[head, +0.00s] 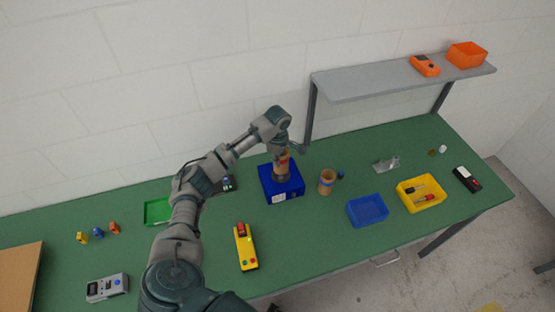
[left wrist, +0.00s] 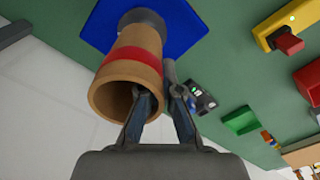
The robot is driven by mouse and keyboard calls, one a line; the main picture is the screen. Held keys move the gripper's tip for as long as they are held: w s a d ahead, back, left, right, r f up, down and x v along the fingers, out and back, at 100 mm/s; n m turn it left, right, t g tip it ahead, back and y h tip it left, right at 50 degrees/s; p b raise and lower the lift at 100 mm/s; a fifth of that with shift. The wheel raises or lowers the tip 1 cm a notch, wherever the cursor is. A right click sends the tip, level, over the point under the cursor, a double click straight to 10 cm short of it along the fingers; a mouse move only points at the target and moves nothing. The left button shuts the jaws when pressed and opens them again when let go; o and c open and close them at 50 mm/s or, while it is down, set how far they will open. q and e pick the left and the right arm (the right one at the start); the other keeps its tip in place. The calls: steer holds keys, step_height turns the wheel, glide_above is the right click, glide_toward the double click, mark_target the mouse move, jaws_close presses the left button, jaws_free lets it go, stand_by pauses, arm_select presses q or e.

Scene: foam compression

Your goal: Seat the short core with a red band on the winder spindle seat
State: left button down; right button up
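The short core with a red band (head: 283,161) is a tan tube standing upright over the grey seat on top of the blue winder (head: 282,184). It also shows in the left wrist view (left wrist: 128,65), its open end toward the camera and its far end at the grey spindle seat (left wrist: 142,18). My left gripper (left wrist: 160,95) straddles the core's wall, one finger inside the bore and one outside, and looks shut on it. Whether the core is fully down on the seat is hidden. Another tan core (head: 327,182), with a blue band, stands right of the winder. My right gripper is not in view.
A yellow control box (head: 246,252) lies in front of the winder. A blue tray (head: 367,211) and a yellow tray with tools (head: 421,206) are at the right. A green tray (head: 157,211) is at the left. A grey shelf (head: 390,81) overhangs the back right.

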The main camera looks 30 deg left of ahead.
arm_select(q)
steer(key=shift+f, duration=1.05)
steer(key=c, duration=1.2)
jaws_free()
steer(key=shift+c, duration=0.2)
step_height(320, 180, up, 12)
steer(key=shift+w, duration=0.15)
steer(key=shift+f, duration=0.1)
